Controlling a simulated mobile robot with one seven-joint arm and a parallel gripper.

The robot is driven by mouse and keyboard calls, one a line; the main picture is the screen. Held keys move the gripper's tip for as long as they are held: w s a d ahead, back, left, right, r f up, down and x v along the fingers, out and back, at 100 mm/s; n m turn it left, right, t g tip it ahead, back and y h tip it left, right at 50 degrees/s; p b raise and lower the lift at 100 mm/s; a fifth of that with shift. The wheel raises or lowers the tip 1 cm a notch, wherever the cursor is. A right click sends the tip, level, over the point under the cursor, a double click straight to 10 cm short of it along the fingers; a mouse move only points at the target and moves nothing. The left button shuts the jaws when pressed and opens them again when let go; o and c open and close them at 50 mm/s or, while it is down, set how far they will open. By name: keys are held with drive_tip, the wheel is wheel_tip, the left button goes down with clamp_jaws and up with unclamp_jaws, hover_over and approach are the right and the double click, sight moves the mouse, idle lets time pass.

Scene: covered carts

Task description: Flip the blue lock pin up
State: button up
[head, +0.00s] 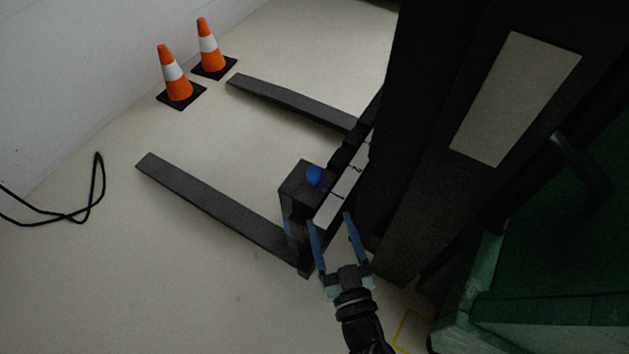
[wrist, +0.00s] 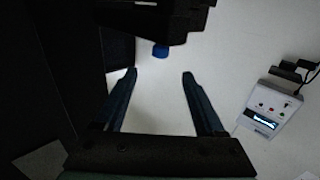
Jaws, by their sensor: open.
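The blue lock pin (head: 314,176) shows in the head view as a rounded blue knob on a dark block (head: 298,186) on the fork carriage. A small blue piece (wrist: 160,50) shows in the wrist view under a dark part, beyond my fingertips; I cannot tell which part of the pin it is. My gripper (head: 329,218) has two blue fingers apart with nothing between them. It is just below the block in the head view, and apart from the blue piece in the wrist view (wrist: 160,73).
Two dark forks (head: 212,205) (head: 290,103) extend left over the pale floor. A tall dark mast (head: 440,130) and a green body (head: 540,322) fill the right. Two orange cones (head: 174,80) (head: 209,50) and a black cable (head: 70,214) lie farther left. The wrist view shows a pale device (wrist: 270,108).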

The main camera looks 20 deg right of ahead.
sight(316, 181)
drive_tip(key=w+b, duration=0.1)
drive_tip(key=w, duration=0.3)
drive_tip(key=w+d+b, duration=0.1)
drive_tip(key=w, duration=0.7)
drive_tip(key=shift+w+d+b, duration=0.25)
drive_tip(key=shift+w+b, duration=0.1)
drive_tip(key=shift+b, duration=0.05)
clamp_jaws()
idle(0.8)
